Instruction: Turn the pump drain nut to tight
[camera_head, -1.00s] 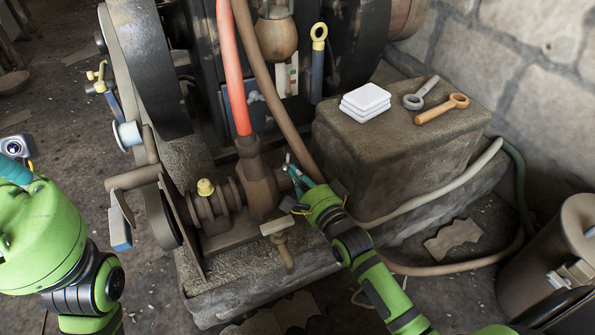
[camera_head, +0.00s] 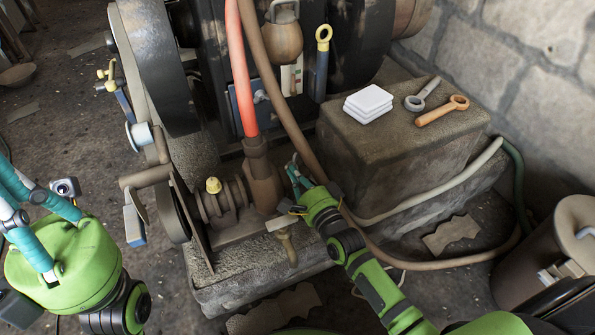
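The pump (camera_head: 232,200), a rusty ribbed body at the foot of the engine, sits at lower centre with a yellow hex-shaped cap (camera_head: 213,185) on top. A small brass tap-like fitting (camera_head: 289,246) hangs at its front. I cannot tell which part is the drain nut. My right gripper (camera_head: 294,164) is beside the pump's upright pipe, right of it, with teal fingers pointing up and away; whether it touches anything or is open is unclear. My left gripper (camera_head: 22,205) is at the left edge, away from the pump, with its fingertips cut off by the frame.
A red hose (camera_head: 241,75) and a brown hose (camera_head: 283,110) run down close to my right gripper. A stone block (camera_head: 368,165) behind it carries white pads (camera_head: 368,100), a grey wrench (camera_head: 422,95) and an orange-brown wrench (camera_head: 442,110). A metal drum (camera_head: 545,240) stands at right.

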